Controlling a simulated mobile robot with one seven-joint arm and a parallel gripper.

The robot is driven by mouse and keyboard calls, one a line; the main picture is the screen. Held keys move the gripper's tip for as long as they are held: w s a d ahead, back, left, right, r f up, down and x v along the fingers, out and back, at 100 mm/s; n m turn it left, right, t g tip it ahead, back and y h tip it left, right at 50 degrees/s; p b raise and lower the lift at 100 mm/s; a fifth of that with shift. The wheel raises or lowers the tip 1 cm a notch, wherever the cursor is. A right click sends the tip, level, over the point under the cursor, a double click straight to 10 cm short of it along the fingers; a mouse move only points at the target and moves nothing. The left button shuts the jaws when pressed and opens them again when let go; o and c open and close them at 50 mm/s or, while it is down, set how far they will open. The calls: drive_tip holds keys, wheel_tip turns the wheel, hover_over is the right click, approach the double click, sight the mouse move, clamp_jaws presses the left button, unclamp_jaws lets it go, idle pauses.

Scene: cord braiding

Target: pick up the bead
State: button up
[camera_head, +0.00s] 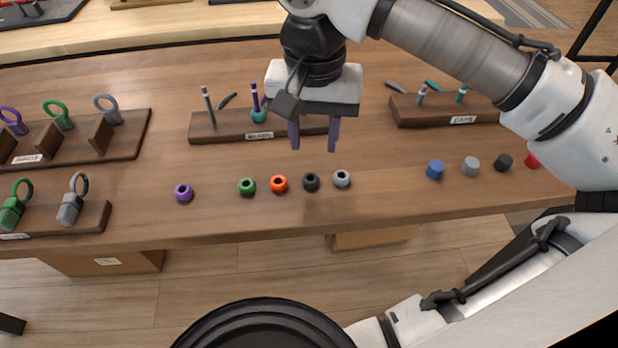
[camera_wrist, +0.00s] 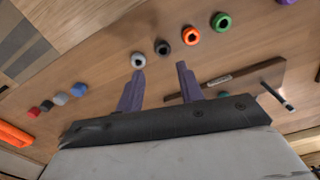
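Several ring-shaped beads lie in a loose row near the table's front edge in the head view: a purple bead (camera_head: 184,192), a green bead (camera_head: 247,187), an orange bead (camera_head: 279,184), a black bead (camera_head: 311,182) and a grey bead (camera_head: 342,178). My gripper (camera_head: 314,149) is open and empty, fingers pointing down, above the table behind the black and grey beads. In the wrist view, the grey bead (camera_wrist: 138,60) shows just past one fingertip of my gripper (camera_wrist: 160,68). The black bead (camera_wrist: 162,47) and orange bead (camera_wrist: 190,36) lie farther along.
Behind my gripper stands a wooden rack (camera_head: 203,137) with a teal bead (camera_head: 259,116) on a peg. A caps rack (camera_head: 445,121) is at right. Blue (camera_head: 435,170), grey (camera_head: 470,166), black (camera_head: 503,162) and red (camera_head: 533,160) caps lie right. Racks with rings stand left.

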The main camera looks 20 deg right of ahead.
sight(311, 172)
drive_tip(key=f, duration=0.6)
drive_tip(key=f+b, duration=0.1)
drive_tip(key=f, duration=0.2)
drive_tip(key=shift+w+f, duration=0.15)
drive_tip(key=shift+w, duration=0.15)
drive_tip(key=c, duration=0.7)
